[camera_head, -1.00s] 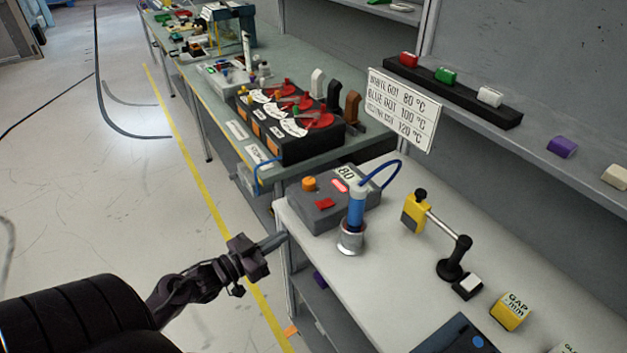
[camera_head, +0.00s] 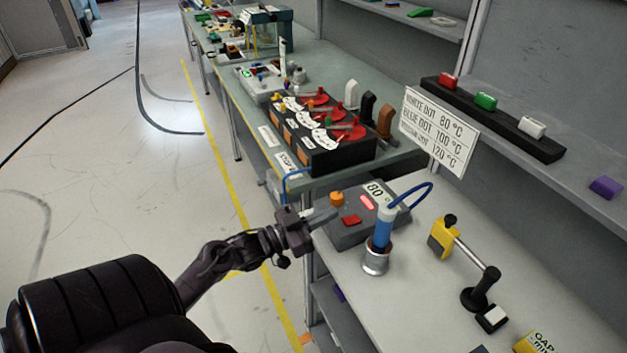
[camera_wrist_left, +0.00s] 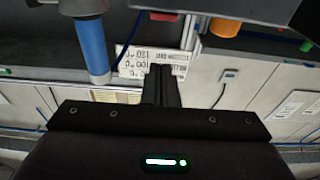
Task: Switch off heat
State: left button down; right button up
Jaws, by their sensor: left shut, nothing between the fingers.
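The grey heater control box (camera_head: 345,238) stands on the near bench. On it are an orange knob (camera_head: 336,199), a red switch (camera_head: 351,220), a lit red lamp (camera_head: 367,202) and a label reading 80. A blue-handled tool (camera_head: 383,230), wired to the box by a blue cable, stands upright in a metal holder (camera_head: 376,263). My left gripper (camera_head: 330,214) is shut and empty, its tips by the box's left edge, just left of the red switch; contact cannot be told. The wrist view shows the shut fingers (camera_wrist_left: 161,85), blue handle (camera_wrist_left: 92,45) and orange knob (camera_wrist_left: 224,27). My right gripper is not seen.
A yellow-and-black stand (camera_head: 443,238) is right of the holder. A black module with red dials (camera_head: 325,140) sits on the farther bench. A temperature sign (camera_head: 438,130) hangs at the shelf edge. The floor (camera_head: 110,190) at left is clear.

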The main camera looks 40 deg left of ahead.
aim_at(339, 226)
pick_arm(q)
jog(key=x, duration=0.2)
jog(key=p+x, duration=0.1)
jog(key=x, duration=0.1)
jog(key=shift+r, duration=0.3)
notch_tip(339, 226, down, 3)
jog(key=shift+w+f+p, duration=0.15)
jog(key=shift+p, duration=0.2)
jog(key=shift+f, duration=0.55)
